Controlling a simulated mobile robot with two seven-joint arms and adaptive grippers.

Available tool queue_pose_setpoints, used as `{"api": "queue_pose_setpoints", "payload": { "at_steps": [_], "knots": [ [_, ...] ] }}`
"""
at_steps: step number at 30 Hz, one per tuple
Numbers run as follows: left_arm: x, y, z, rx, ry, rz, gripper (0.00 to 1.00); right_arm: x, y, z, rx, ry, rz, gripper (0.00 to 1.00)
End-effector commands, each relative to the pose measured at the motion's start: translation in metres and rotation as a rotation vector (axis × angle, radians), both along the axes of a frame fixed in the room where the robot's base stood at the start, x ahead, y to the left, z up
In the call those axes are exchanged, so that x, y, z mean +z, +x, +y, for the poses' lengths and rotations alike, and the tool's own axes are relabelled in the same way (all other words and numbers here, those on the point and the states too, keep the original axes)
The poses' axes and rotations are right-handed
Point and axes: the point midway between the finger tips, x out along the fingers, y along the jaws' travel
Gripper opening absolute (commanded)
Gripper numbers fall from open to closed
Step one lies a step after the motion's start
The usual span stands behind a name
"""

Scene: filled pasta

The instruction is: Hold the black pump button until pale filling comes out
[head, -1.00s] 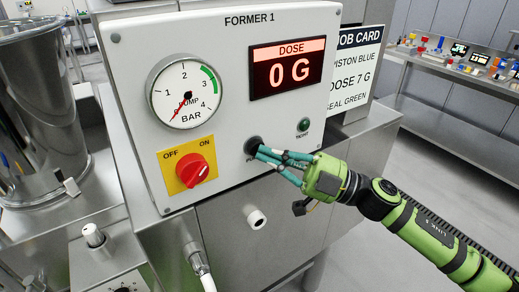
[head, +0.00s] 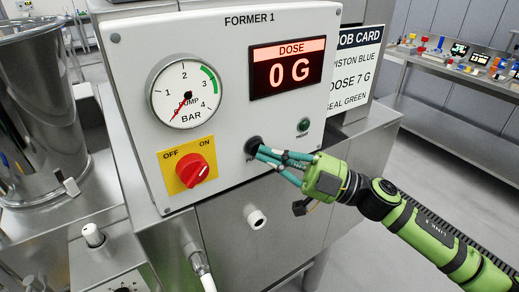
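The black pump button (head: 254,145) is on the lower part of the white FORMER 1 panel (head: 225,80). My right gripper (head: 262,155) has its teal fingertips at the button, and they look to be touching it; I cannot tell how far it is pressed. The fingers look close together, but their gap is unclear. The dose display (head: 287,69) reads 0 G. The pump gauge (head: 185,91) needle points to the low end. No pale filling shows at the white nozzle (head: 256,219). My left gripper is out of view.
A red rotary switch (head: 194,171) on a yellow plate is left of the button, and a dark green TEST button (head: 304,125) is to its right. A job card (head: 352,70) stands behind. A steel hopper (head: 40,110) is at left. A shelf with small parts (head: 455,65) is at right.

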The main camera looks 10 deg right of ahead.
Motion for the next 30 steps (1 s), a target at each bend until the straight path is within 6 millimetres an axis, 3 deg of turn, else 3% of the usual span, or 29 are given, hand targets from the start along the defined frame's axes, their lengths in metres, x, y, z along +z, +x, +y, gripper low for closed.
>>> {"api": "queue_pose_setpoints", "payload": {
  "at_steps": [22,30],
  "knots": [
    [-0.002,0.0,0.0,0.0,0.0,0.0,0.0,-0.001,-0.017,-0.006,0.0,-0.001,0.001,0.0],
    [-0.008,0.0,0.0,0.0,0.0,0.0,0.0,-0.003,-0.041,-0.014,0.001,-0.002,0.003,0.0]
  ]
}}
